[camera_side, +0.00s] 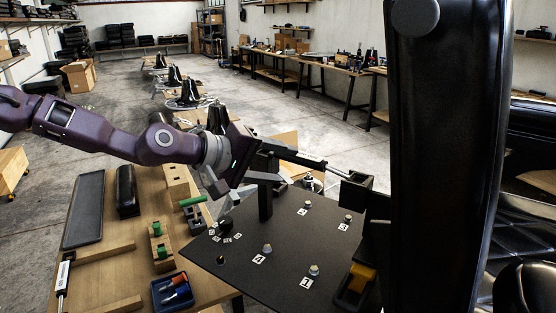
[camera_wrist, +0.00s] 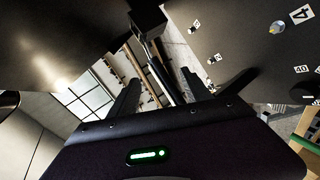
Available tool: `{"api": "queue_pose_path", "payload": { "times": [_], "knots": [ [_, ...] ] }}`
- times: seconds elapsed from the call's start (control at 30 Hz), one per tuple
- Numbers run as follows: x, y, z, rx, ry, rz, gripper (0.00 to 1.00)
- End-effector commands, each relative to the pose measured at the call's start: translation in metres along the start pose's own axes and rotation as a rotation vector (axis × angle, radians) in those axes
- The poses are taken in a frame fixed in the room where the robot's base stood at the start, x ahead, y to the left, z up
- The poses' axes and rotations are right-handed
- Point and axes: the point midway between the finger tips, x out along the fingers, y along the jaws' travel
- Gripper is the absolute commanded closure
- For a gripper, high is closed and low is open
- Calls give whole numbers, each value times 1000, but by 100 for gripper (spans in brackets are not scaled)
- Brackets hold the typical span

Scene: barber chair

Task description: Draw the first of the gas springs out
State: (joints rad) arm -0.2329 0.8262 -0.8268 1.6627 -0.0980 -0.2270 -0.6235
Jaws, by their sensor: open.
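A gas spring (camera_side: 300,158) with a dark body and a bright rod slopes down to the right. The rod end is at a black bracket (camera_side: 355,190) beside the chair's tall black back. My gripper (camera_side: 264,162) is at the spring's upper left end. In the wrist view the spring (camera_wrist: 160,76) runs between my two spread fingers (camera_wrist: 160,88), and its far end meets a dark block (camera_wrist: 147,18). The fingers are open, with space seen on both sides of the spring. The hand hides the spring's near end.
A black plate (camera_side: 235,258) with several numbered studs lies below, with a dark post (camera_side: 265,200) rising from it. The wooden bench (camera_side: 120,262) at left holds a long dark tray (camera_side: 86,205), wooden blocks, a blue tool tray (camera_side: 172,290) and a silver-and-black cylinder (camera_side: 63,277).

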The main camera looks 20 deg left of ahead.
Motion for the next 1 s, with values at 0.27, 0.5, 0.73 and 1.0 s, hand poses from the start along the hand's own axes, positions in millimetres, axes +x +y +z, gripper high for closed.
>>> {"api": "queue_pose_path", "payload": {
  "times": [0.27, 0.5, 0.73, 1.0],
  "knots": [
    [38, -2, -29, -198, 55, 81, 43],
    [81, 0, -30, -192, 53, 78, 43],
    [95, 1, -31, -189, 52, 77, 43],
    [95, 1, -31, -188, 52, 76, 65]
  ]
}}
